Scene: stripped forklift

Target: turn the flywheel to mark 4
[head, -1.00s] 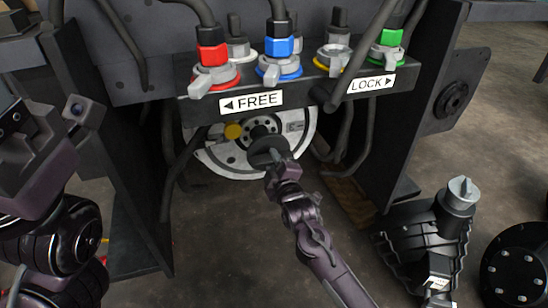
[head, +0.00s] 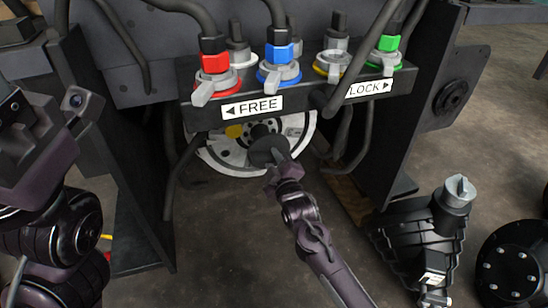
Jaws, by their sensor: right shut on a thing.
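The flywheel (head: 228,153) is a silver disc with a dark hub, low in the middle under a dark bar. A yellow spot (head: 234,131) shows on its upper left, partly behind the bar. My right gripper (head: 271,160) reaches up from below to the front of the hub and is shut on a dark round part (head: 266,149) there. That part hides some of the disc. No mark number can be read. My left gripper (head: 20,120) is at the left edge, away from the flywheel; its fingers are not clear.
The bar (head: 310,95) carries FREE and LOCK labels and couplings with red (head: 213,62), blue (head: 280,52) and green (head: 388,43) bands. Black hoses hang around it. Dark side plates flank the flywheel. A ribbed black part (head: 415,240) stands on the floor at right.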

